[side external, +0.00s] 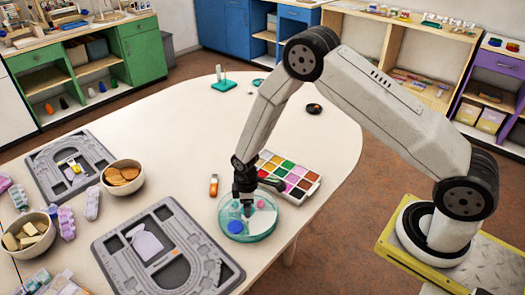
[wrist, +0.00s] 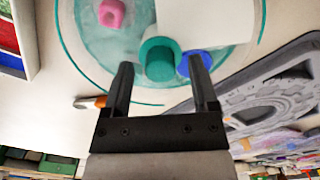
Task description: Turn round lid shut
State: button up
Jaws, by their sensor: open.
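The round lid (side external: 265,224) is clear teal and covers a shallow round dish on the table; it also fills the top of the wrist view (wrist: 75,40). A teal knob (wrist: 159,58) stands up from its middle. My gripper (wrist: 161,68) points down over the lid, open, with one finger on each side of the knob; I cannot tell whether they touch it. In the side view my gripper (side external: 246,208) hides most of the knob. A blue bead (side external: 235,227), a pink bead (wrist: 112,13) and a white section show in the dish. Whether the lid is fully turned is unclear.
A paint tray (side external: 288,178) of coloured squares lies close behind the dish. A grey bead board (side external: 208,253) lies close to its left. A small orange-handled tool (side external: 214,186) lies behind left. Bowls (side external: 123,175) stand farther left. The table's edge is near on the right.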

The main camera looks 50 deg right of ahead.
grip_shut()
dwell(0.3)
dwell(1.2)
